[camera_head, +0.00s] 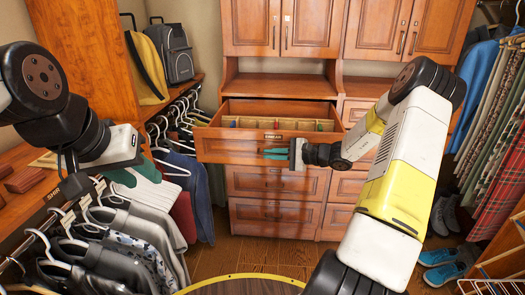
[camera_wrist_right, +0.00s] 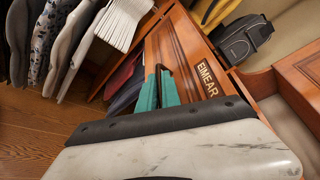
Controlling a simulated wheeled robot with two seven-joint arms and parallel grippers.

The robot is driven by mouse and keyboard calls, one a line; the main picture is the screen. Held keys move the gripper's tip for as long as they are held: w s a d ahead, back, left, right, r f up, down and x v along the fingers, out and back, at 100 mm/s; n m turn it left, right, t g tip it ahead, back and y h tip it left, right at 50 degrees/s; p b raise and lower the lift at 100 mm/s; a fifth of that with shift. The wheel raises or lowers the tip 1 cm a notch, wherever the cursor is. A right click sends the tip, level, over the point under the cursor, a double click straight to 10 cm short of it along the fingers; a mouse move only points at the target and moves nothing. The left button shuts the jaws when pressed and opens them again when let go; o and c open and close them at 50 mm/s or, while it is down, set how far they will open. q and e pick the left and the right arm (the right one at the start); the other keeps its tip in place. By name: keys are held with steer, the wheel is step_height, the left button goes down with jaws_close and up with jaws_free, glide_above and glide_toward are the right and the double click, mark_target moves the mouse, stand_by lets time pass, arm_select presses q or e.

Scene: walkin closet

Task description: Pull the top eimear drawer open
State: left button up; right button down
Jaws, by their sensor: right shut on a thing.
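The top eimear drawer (camera_head: 225,148) is wooden and stands pulled out of its cabinet, with its divided inside showing from above. Its EIMEAR label is on the front and reads clearly in the right wrist view (camera_wrist_right: 207,80). My right gripper (camera_head: 268,153) has its teal fingers at the middle of the drawer front, just below the label. It is shut on the dark drawer handle (camera_wrist_right: 161,69), which is partly hidden by the fingers. My left gripper (camera_head: 122,178) is at the left, above hanging clothes and away from the drawer; its finger gap is unclear.
More closed drawers (camera_head: 260,183) lie below the open one. Hanging clothes (camera_head: 130,215) fill the left side, close to the drawer's left end. Backpacks (camera_head: 174,52) sit on a shelf at back left. Blue shoes (camera_head: 450,265) are on the right floor.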

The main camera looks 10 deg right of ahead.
steer(key=shift+s, duration=0.15)
steer(key=c, duration=1.8)
jaws_free()
steer(key=shift+d, duration=0.1)
steer(key=v, duration=0.7)
steer(key=shift+s+d+r, duration=0.15)
steer(key=shift+s+d, duration=0.05)
